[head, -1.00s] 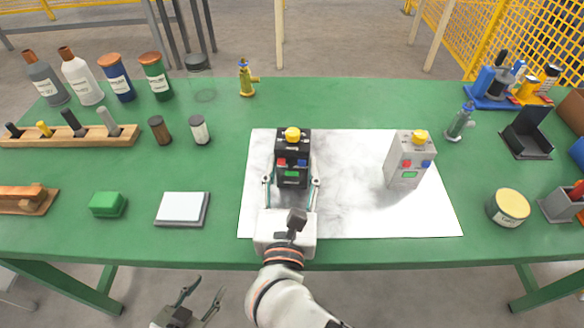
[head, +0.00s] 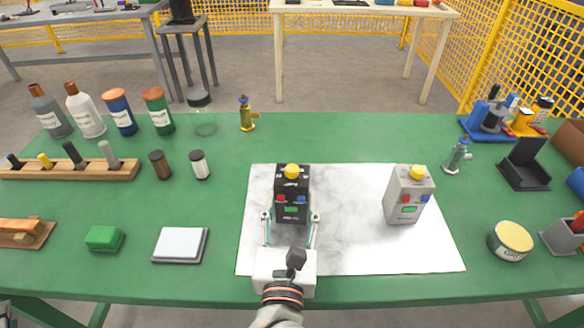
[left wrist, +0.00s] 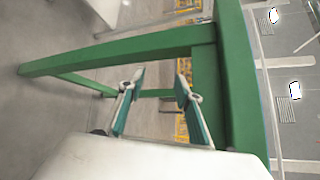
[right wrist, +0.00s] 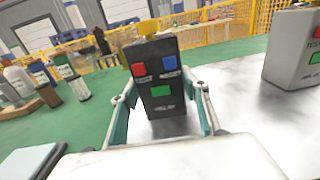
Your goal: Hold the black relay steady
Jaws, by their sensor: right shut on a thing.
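The black relay (head: 292,190) stands upright on the white marbled sheet, with a yellow knob on top and red, blue and green parts on its front. It also shows in the right wrist view (right wrist: 160,75). My right gripper (head: 290,216) is shut on the black relay, one finger on each side of its lower part. The right wrist view shows the fingers (right wrist: 163,92) flanking it. My left gripper (left wrist: 160,76) is open and empty in the left wrist view, with the green table frame beyond it.
A grey relay (head: 408,195) stands to the right on the white sheet (head: 350,245). A round tin (head: 511,241), a green block (head: 104,239) and a white-topped pad (head: 180,245) lie on the green table (head: 225,220). Bottles stand at back left.

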